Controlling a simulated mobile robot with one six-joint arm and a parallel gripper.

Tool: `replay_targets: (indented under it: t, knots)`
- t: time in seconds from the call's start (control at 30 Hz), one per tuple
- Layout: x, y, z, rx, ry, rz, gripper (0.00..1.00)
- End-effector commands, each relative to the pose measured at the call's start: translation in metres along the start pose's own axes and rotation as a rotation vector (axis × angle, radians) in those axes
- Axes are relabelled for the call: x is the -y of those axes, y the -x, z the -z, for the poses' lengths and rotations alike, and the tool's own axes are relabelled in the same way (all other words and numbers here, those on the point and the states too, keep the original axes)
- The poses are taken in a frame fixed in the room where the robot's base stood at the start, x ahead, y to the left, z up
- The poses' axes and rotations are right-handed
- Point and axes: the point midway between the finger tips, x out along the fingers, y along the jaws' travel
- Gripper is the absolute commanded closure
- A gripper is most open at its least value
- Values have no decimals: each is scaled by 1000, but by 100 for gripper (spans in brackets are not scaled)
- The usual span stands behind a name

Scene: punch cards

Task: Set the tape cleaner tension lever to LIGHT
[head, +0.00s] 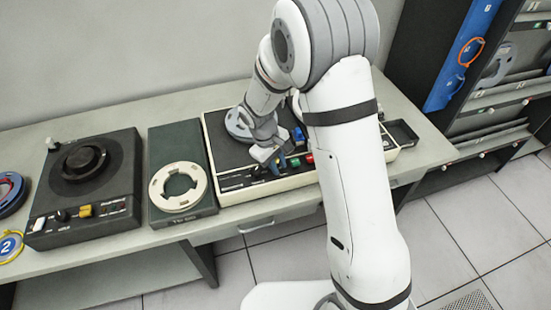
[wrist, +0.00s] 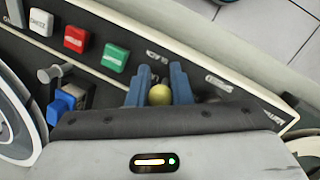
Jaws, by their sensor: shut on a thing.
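The tape cleaner (head: 213,139) is a cream-edged machine with a dark top, standing on the bench in the head view. In the wrist view its dark front panel (wrist: 210,70) runs diagonally. A lever with a round yellow knob (wrist: 160,95) stands between the two blue fingers of my gripper (wrist: 158,82). My gripper is shut on this lever. Small white labels (wrist: 218,84) line the panel by the lever, too blurred to read surely. In the head view my gripper (head: 277,164) is low over the machine's front, and my arm hides much of its right side.
Green (wrist: 115,57), red (wrist: 76,39) and white (wrist: 40,22) buttons sit left of the lever. A metal toggle (wrist: 55,73) and a blue block (wrist: 66,100) are close to my gripper. A reel tester (head: 120,180) and a dark box with a ring (head: 205,212) stand left.

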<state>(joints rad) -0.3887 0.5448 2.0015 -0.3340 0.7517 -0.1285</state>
Motion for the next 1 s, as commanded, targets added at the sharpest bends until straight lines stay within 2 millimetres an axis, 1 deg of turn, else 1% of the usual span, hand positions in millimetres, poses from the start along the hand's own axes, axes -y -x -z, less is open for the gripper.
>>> replay_targets:
  t: [0.03,0.2,0.6,0.63,0.9,1.0]
  knots:
    - [0,4,1,34,8,19,100]
    - [-1,2,4,113,31,62,100]
    - [0,-1,4,139,38,78,100]
    - [0,-1,4,139,38,78,80]
    - [-2,0,5,136,37,76,59]
    - [-2,0,5,136,37,75,59]
